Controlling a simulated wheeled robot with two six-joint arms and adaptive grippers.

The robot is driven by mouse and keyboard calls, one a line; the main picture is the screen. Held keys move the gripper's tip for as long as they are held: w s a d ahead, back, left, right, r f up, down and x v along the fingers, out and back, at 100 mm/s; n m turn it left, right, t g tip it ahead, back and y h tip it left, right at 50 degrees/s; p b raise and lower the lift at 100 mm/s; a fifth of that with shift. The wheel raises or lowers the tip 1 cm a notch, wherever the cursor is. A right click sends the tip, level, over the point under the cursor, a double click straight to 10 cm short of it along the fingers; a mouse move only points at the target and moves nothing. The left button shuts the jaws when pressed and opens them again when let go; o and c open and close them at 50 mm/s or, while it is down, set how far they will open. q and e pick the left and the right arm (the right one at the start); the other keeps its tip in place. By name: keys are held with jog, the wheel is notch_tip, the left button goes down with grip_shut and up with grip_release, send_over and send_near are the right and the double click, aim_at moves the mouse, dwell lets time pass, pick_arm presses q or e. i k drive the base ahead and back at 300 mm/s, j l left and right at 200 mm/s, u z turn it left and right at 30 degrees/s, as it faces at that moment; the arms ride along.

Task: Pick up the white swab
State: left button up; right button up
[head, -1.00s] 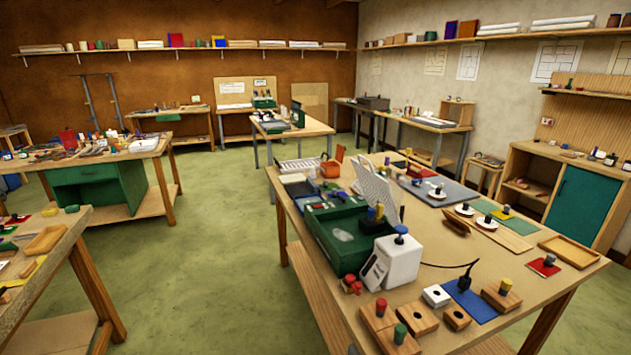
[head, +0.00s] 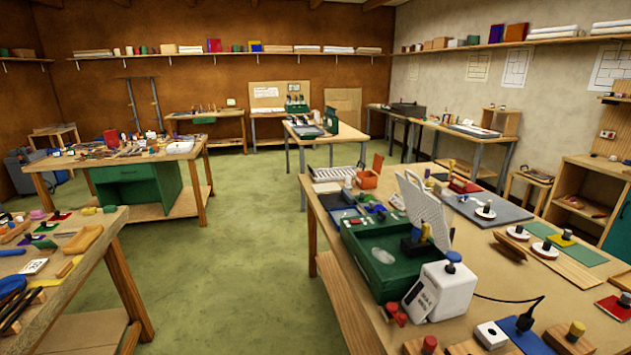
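I cannot make out a white swab for certain in the head view. A small pale oval thing (head: 383,256) lies inside the green open box (head: 362,276) on the near right bench; I cannot tell what it is. Neither of my grippers shows in this view.
The near right workbench (head: 480,268) also carries a white block-shaped device (head: 441,292) with a blue knob, an orange container (head: 367,179) and knobbed wooden blocks. A cluttered bench (head: 95,230) stands at the near left. Green floor (head: 232,270) between them is clear.

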aim_at(347, 184)
jog(key=i+j+u, duration=0.25)
jog(key=i, duration=0.6)
jog(key=i+u, duration=0.2)
jog(key=i, duration=0.7)
jog(key=i+z, duration=0.3)
jog(key=z, duration=0.15)
jog(key=i+j+z, duration=0.25)
jog(key=z, duration=0.15)
jog(key=i+j+z, duration=0.3)
jog(key=z, duration=0.15)
jog(key=i+j+z, duration=0.2)
jog(key=j+z, duration=0.2)
